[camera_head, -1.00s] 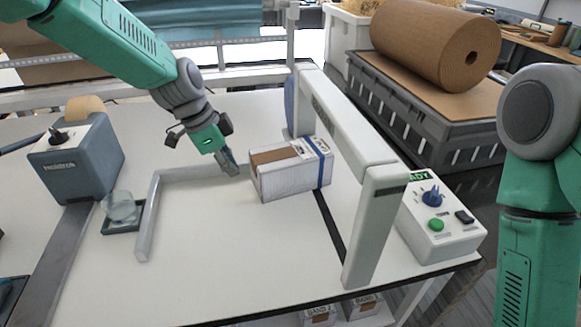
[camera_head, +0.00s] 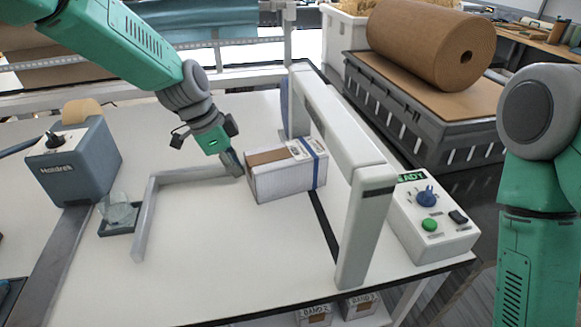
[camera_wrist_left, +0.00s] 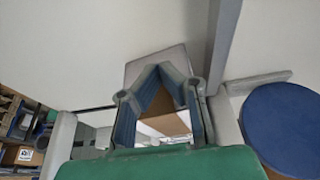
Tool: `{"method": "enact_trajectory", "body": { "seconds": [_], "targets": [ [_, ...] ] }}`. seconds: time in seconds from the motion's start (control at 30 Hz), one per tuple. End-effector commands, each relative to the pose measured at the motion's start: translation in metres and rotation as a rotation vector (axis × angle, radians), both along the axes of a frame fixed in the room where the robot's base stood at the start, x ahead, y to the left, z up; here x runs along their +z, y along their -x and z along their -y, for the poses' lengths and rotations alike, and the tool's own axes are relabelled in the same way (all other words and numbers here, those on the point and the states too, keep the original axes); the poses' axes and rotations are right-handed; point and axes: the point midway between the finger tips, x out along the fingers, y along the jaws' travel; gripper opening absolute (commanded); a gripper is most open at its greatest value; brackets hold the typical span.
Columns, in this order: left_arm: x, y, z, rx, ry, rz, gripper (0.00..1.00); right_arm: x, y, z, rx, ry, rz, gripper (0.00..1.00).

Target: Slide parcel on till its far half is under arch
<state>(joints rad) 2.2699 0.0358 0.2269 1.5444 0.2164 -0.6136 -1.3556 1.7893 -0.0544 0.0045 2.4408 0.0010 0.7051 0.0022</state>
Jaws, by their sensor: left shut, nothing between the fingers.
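The parcel (camera_head: 280,182), a white box with brown tape on top and a blue band near its right end, lies flat on the table. Its right end is at the black line on the table, by the opening of the white arch (camera_head: 340,128). My left gripper (camera_head: 236,165) is shut and empty. Its tips are at the parcel's left face and seem to touch it.
A grey angled guide rail (camera_head: 148,205) lies left of the parcel. A control box (camera_head: 430,225) with a green button stands right of the arch. A tape dispenser (camera_head: 75,165) and a glass on a small dark tray (camera_head: 118,228) are at the left. The front table is clear.

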Motion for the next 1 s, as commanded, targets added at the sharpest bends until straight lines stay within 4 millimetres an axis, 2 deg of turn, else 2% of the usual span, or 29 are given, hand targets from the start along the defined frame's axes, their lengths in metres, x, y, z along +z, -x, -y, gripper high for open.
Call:
{"method": "enact_trajectory", "body": {
  "seconds": [1.0],
  "targets": [
    [-0.001,-0.007,0.028,0.001,0.004,-0.002,0.0,0.01,0.0,0.0,0.0,0.0,0.0,0.0]
  ]
}}
